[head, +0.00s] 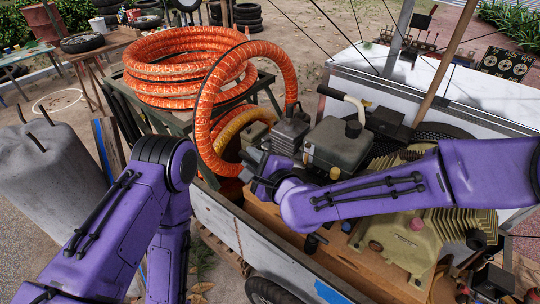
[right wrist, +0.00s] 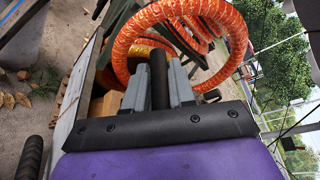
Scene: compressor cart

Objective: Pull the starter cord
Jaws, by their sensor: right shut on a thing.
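The compressor engine (head: 337,146), with a grey-green tank and a dark cap, sits in the cart (head: 236,228). My right gripper (head: 254,168) is at the left side of the engine, low beside the orange hose. In the right wrist view its two grey fingers (right wrist: 159,88) are shut on a black upright handle (right wrist: 158,72), which looks like the starter cord's grip. I cannot make out the cord itself; the gripper and arm hide that area. My left arm shows at the lower left in the head view, but its gripper is out of view.
A thick orange hose (head: 232,66) arches close over my right gripper, and more hose lies coiled behind (head: 165,62). Tan finned cylinders (head: 410,235) sit under my right forearm. A white panel (head: 345,85) stands behind the engine.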

